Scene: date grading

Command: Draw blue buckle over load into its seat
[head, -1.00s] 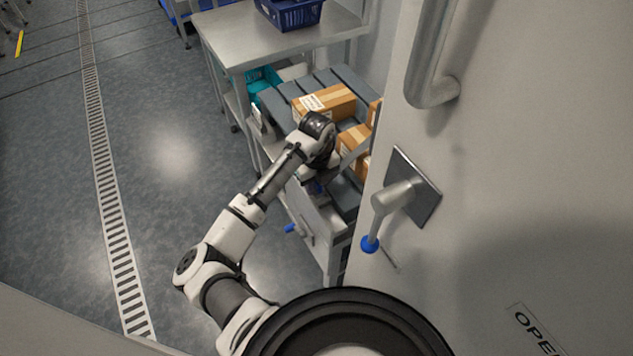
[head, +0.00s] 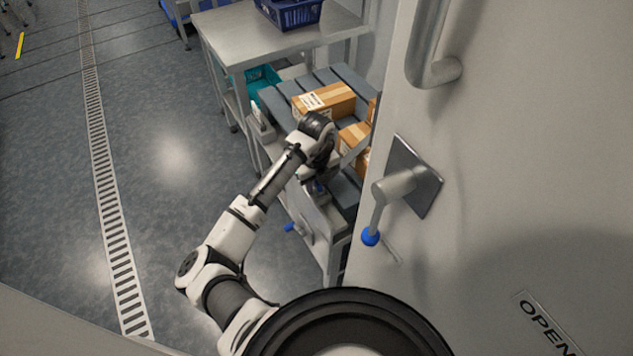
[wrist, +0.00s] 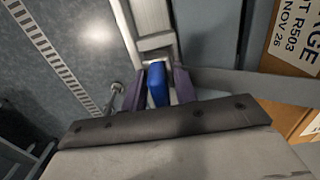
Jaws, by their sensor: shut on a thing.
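The blue buckle (wrist: 157,84) is between the two purple fingers of my gripper (wrist: 157,88), which is shut on it. In the head view my gripper (head: 318,186) is at the near side of the cart, mostly hidden by my wrist. A grey strap (wrist: 255,84) runs from beside the fingers to the right, past the load. The load includes cardboard cartons (head: 327,100) on grey slats; a labelled carton (wrist: 297,35) shows in the wrist view. A pale metal bracket (wrist: 155,42) lies just beyond the buckle; I cannot tell whether it is the seat or whether they touch.
A pale door with a lever (head: 393,189) and a bar handle (head: 433,70) stands close on the right. A steel table (head: 270,35) with a dark blue basket (head: 290,12) is behind the cart. The floor (head: 160,150) to the left is clear.

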